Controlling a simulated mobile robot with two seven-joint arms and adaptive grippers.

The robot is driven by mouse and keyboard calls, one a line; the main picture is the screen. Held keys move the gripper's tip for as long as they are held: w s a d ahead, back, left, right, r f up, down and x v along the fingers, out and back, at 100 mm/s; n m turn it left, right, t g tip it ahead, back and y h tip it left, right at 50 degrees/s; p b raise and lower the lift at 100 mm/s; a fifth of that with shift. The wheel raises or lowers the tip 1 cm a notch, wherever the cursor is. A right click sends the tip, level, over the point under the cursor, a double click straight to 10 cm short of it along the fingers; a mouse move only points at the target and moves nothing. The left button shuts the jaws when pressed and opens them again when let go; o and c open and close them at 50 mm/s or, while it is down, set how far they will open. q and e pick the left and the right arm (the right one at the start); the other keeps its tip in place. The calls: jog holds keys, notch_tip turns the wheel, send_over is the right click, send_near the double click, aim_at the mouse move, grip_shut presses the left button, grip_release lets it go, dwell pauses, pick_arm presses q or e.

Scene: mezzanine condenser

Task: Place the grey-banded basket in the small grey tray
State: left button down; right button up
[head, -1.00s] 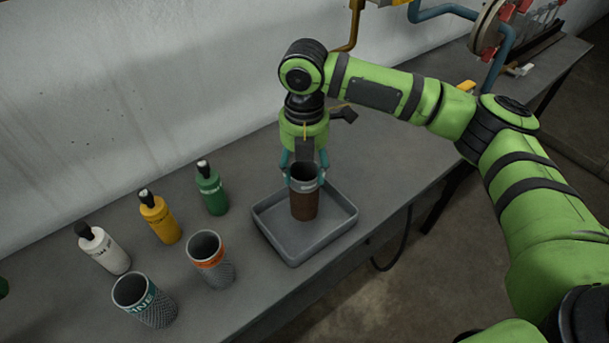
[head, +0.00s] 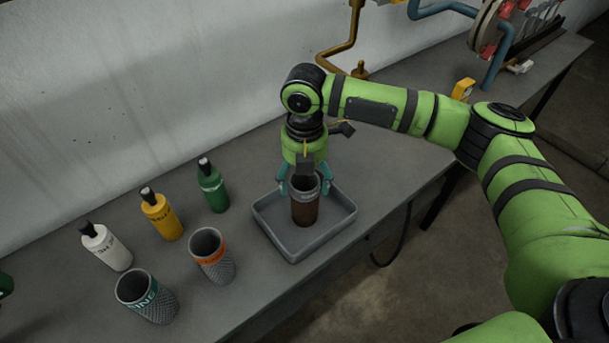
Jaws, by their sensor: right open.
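The grey-banded basket (head: 304,210), a brown cylinder with a grey band near its open top, stands upright in the small grey tray (head: 336,235). My right gripper (head: 304,187) is above and around the basket's upper part, pointing down. Its teal fingers are spread open on either side of the rim, with a gap showing at the left finger. My left gripper is not in view.
A basket with an orange band (head: 212,257) and one with a teal band (head: 147,297) stand left of the tray. White (head: 106,247), yellow (head: 162,217) and green (head: 213,187) bottles stand behind them. The bench's front edge runs close to the tray.

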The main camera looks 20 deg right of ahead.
jog(key=shift+r, duration=0.1)
notch_tip(320, 180, up, 12)
jog(key=b, duration=0.2)
jog(key=shift+r, duration=0.1)
dwell(1.4)
